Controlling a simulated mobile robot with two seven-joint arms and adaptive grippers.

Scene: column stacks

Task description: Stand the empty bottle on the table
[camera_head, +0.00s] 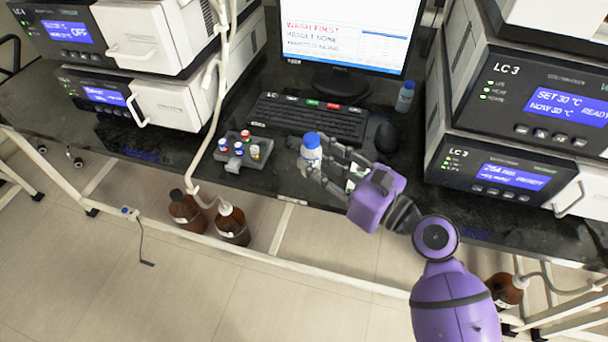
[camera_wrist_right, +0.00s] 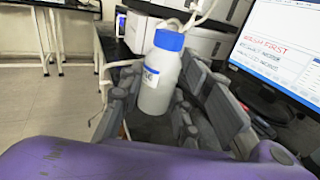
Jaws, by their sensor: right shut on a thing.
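A small white bottle (camera_head: 311,153) with a blue cap and a printed label is held between the fingers of my right gripper (camera_head: 318,168). It stands roughly upright, near the front edge of the dark table (camera_head: 279,180). In the right wrist view the bottle (camera_wrist_right: 158,82) sits between the two grey fingers (camera_wrist_right: 165,110), cap up, and its lower end is partly hidden. I cannot tell whether its base touches the table or whether it is empty. My left gripper is in neither view.
A grey rack (camera_head: 242,160) with small capped vials stands left of the bottle. Behind are a keyboard (camera_head: 310,118), a mouse (camera_head: 386,137), a monitor (camera_head: 345,35) and another blue-capped bottle (camera_head: 404,97). Instrument stacks flank both sides. Brown bottles (camera_head: 232,226) stand below the table.

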